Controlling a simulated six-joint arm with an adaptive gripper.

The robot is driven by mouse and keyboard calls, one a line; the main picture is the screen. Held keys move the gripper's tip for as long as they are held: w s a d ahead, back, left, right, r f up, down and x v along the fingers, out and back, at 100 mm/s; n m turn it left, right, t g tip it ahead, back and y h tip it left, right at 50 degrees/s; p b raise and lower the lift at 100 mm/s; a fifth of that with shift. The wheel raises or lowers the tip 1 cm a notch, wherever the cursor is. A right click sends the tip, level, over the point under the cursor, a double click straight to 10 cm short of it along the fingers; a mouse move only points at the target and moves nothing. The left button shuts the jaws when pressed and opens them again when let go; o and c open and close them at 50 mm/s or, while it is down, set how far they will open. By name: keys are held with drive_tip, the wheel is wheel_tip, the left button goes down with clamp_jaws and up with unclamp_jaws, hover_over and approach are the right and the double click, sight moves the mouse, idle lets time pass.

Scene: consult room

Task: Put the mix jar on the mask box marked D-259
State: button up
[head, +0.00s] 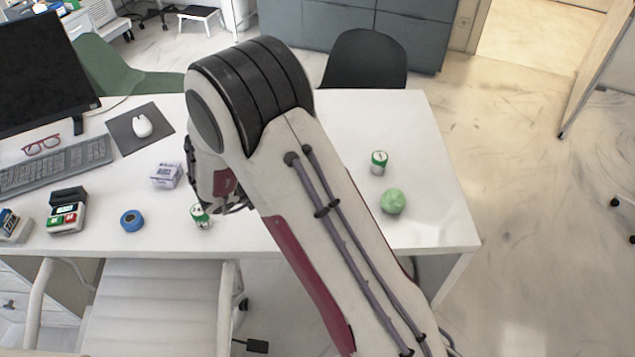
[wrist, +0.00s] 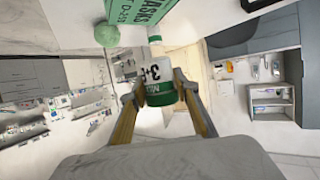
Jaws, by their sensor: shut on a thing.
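The mix jar, white with green ends and dark print, is between my fingers in the wrist view (wrist: 160,72). My gripper (wrist: 156,88) is shut on it. In the head view the jar (head: 200,216) shows near the desk's front edge, below my wrist; whether it touches the desk I cannot tell. In the head view my arm seems to hide this box.
A second green-and-white jar (head: 379,162) and a green ball (head: 392,202) stand right of my arm. The right desk end (head: 440,215) is clear.

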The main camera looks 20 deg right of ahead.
drive_tip(key=shift+f, duration=1.45)
drive_tip(key=shift+f, duration=1.85)
drive_tip(key=shift+f, duration=0.15)
drive_tip(key=o, duration=1.1)
drive_tip(key=shift+a+r, duration=0.1)
drive_tip(key=shift+r, duration=0.1)
drive_tip(key=v, duration=1.1)
drive_tip(key=shift+s+a+r, duration=0.2)
drive_tip(key=shift+a, duration=0.1)
